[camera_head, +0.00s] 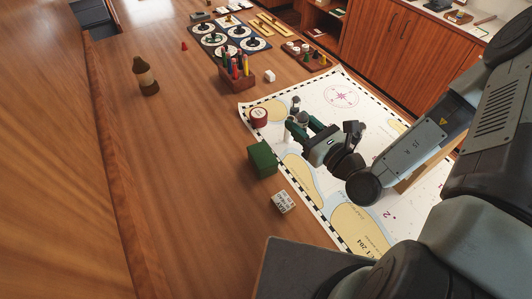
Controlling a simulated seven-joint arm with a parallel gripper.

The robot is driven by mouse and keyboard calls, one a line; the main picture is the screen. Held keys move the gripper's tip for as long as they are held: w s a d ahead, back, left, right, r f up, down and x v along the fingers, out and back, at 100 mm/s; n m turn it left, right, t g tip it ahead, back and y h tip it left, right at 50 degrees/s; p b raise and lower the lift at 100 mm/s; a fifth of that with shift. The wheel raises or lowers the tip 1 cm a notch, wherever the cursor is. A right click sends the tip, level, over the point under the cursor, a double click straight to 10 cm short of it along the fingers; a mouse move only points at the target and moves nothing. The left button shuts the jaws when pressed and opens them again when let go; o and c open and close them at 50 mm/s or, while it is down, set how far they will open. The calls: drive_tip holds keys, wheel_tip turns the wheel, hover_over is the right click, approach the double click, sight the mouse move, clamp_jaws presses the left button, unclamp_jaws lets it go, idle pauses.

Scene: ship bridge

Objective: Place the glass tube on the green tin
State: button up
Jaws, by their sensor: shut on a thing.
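The green tin (262,159) is a box-shaped block standing on the wooden table at the left edge of the chart. My gripper (300,125) is above the chart, a little up and to the right of the green tin and apart from it in the picture. Its fingers are shut on a small, pale greyish thing (297,115), seemingly the glass tube, which is partly hidden by the fingers. The tube's full shape and tilt are too small to tell.
A red, white-topped round container (258,117) sits on the chart (375,105) close to my gripper. A white printed block (283,202) stands below the green tin. A box of coloured pens (236,80) and a brown bottle (145,76) stand farther off. Bare table lies left of the tin.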

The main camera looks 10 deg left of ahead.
wheel_tip(320, 180, up, 2)
drive_tip(key=n+g+y, duration=0.1)
drive_tip(key=g, duration=0.1)
hover_over(265, 156)
drive_tip(key=f, duration=0.5)
drive_tip(key=shift+w+a, duration=0.1)
drive_tip(key=shift+a, duration=0.25)
drive_tip(key=shift+f, duration=2.2)
drive_tip(key=shift+f, duration=0.15)
drive_tip(key=o, duration=1)
drive_tip(key=shift+o, duration=0.2)
drive_tip(key=shift+d, duration=0.3)
drive_tip(key=v, duration=1.1)
drive_tip(key=shift+s, duration=0.35)
